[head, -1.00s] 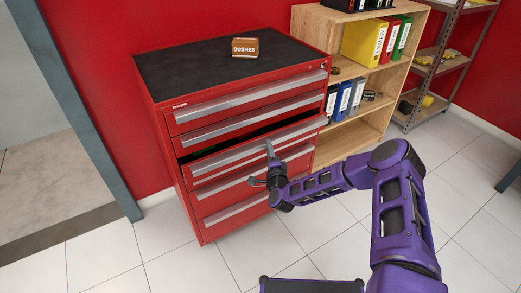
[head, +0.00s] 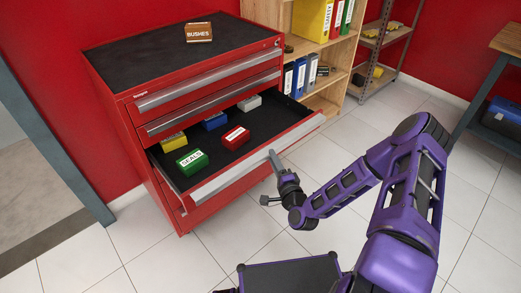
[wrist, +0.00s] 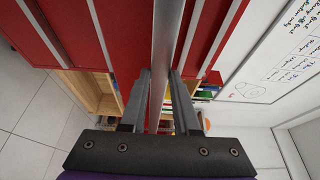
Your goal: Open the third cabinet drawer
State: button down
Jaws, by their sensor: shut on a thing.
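The red cabinet (head: 107,98) has its third drawer (head: 262,144) pulled far out, with the inside in view. A long grey handle (head: 228,176) runs along this drawer's front. My gripper (head: 274,160) is at the right part of that handle. In the wrist view my gripper's two fingers (wrist: 160,75) are on either side of the handle bar (wrist: 166,45) and shut on it. In the drawer lie a green SEALS box (head: 191,162), a red box (head: 235,138), a blue box (head: 214,121), a yellow box (head: 173,142) and a pale box (head: 250,103).
The two drawers above are shut. A brown BUSHES box (head: 198,32) stands on the cabinet's black top. A wooden shelf (head: 300,25) with binders stands at the right, then a metal rack (head: 375,50). The tiled floor (head: 225,235) before the cabinet is clear.

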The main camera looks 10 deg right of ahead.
jog(key=shift+s+d+f, duration=0.2)
jog(key=shift+s+d, duration=0.4)
jog(key=shift+s, duration=0.35)
jog(key=shift+s+d+f, duration=0.15)
jog(key=shift+s+d, duration=0.45)
jog(key=shift+s, duration=0.35)
jog(key=c, duration=0.8)
grip_release()
jog(key=shift+o, duration=0.4)
jog(key=shift+w+r, duration=0.1)
jog(key=shift+r, duration=0.05)
jog(key=v, duration=1.7)
jog(key=shift+s, duration=0.25)
jog(key=shift+a, duration=0.1)
